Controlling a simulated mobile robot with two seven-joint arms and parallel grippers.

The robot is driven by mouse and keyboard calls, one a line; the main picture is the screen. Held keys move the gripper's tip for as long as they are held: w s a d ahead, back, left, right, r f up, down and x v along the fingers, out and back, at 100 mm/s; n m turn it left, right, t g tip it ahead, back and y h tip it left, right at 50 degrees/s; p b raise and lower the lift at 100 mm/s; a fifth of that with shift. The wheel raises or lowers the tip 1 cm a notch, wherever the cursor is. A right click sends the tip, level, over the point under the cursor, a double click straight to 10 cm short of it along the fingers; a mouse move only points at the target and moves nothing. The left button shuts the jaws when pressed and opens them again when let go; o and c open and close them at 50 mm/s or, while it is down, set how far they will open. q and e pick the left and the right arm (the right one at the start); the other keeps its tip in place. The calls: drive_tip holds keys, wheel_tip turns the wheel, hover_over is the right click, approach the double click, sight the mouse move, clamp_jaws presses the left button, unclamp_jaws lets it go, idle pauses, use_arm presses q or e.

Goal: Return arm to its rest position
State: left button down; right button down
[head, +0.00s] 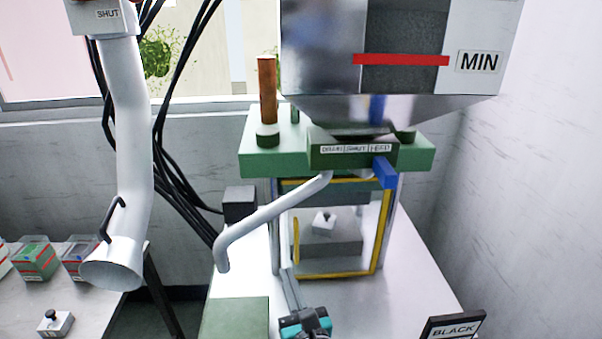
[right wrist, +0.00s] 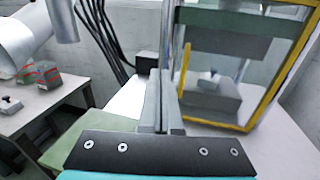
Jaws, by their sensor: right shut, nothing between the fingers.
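My right gripper (head: 291,285) comes up from the bottom middle of the head view, over the white table in front of the machine. In the right wrist view my right gripper (right wrist: 160,95) has its two fingers together with nothing between them. The moulding machine (head: 335,160) has a green top plate and a yellow-framed window (head: 330,273). A grey block with a small light part (head: 324,222) on it shows inside that frame, beyond the gripper and apart from it. My left gripper is in neither view.
A hopper (head: 405,60) marked MIN stands above the machine. A pale bent pipe (head: 275,215) reaches left from it. A wide white duct (head: 130,160) hangs at left. A green mat (head: 235,318) and a BLACK sign (head: 453,327) flank the gripper. Small bins (head: 36,258) stand on the left table.

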drive_tip(key=s+d+f+m+g+h, duration=0.2)
drive_tip(key=s+d+m+h, duration=0.15)
drive_tip(key=d+m, duration=0.6)
drive_tip(key=s+d+f+m+g+h, duration=0.2)
drive_tip(key=d+m+h, duration=0.4)
drive_tip(key=m, duration=0.6)
drive_tip(key=s+d+f+m+g+y, duration=0.2)
drive_tip(key=s+m+g, duration=0.3)
drive_tip(key=s+m, duration=0.35)
drive_tip(key=s+d+f+m+g+y, duration=0.2)
drive_tip(key=s+f+m+g, duration=0.15)
drive_tip(key=s+m, duration=0.5)
drive_tip(key=s+f+n+g+b, duration=0.1)
drive_tip(key=s+f+b, duration=0.1)
drive_tip(key=f, duration=1)
drive_tip(key=s+f+g+b, duration=0.1)
drive_tip(key=s+f+b, duration=0.1)
drive_tip(key=f, duration=1.1)
drive_tip(key=s+d+f+g+b, duration=0.1)
drive_tip(key=s+d+f+b, duration=0.2)
drive_tip(key=s+f, duration=1.2)
wheel_tip(320, 180, down, 4)
drive_tip(key=shift+s+r+b, duration=0.15)
drive_tip(key=shift+s+b, duration=0.1)
drive_tip(key=shift+b, duration=0.6)
